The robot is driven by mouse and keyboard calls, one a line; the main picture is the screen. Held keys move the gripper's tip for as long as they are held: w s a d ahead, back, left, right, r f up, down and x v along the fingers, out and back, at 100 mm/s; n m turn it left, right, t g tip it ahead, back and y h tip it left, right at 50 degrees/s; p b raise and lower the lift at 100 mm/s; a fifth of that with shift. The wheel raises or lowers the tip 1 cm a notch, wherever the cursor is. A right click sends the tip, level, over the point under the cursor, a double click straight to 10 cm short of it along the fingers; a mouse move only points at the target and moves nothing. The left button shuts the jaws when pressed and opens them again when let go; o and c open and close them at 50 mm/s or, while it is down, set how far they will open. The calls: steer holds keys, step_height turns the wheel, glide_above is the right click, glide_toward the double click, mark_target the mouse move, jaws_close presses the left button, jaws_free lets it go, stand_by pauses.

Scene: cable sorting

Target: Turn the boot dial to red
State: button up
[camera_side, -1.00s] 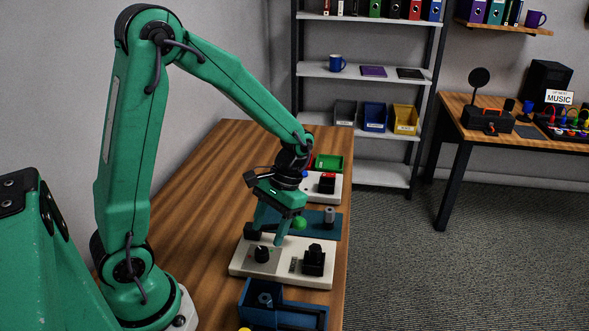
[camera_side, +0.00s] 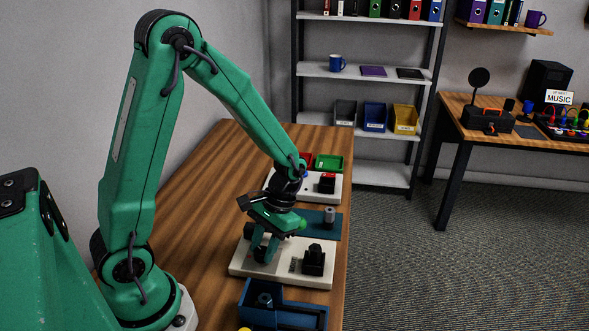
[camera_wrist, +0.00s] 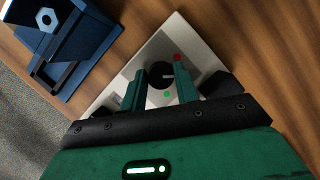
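The black boot dial (camera_wrist: 158,74) sits on a pale panel (camera_wrist: 188,42). In the wrist view a red mark (camera_wrist: 177,57) lies to its upper right and a green mark (camera_wrist: 167,94) below it. My gripper (camera_wrist: 160,70) has one green finger on either side of the dial, with small gaps visible. Contact cannot be made out. In the side view my gripper (camera_side: 262,250) is low over the left part of the panel (camera_side: 245,268) and hides the dial. Which mark the dial points to is too small to tell.
A black switch block (camera_side: 313,260) stands on the panel's right part. A blue holder (camera_side: 280,305) is in front; a teal plate with a grey knob (camera_side: 329,217) is behind. Wood is bare at left.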

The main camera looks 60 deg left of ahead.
steer(key=shift+c, duration=0.6)
steer(key=shift+n, duration=0.3)
steer(key=shift+a+n, duration=0.1)
steer(key=shift+n, duration=0.3)
steer(key=shift+s, duration=0.1)
steer(key=o, duration=1)
steer(key=shift+c, duration=0.2)
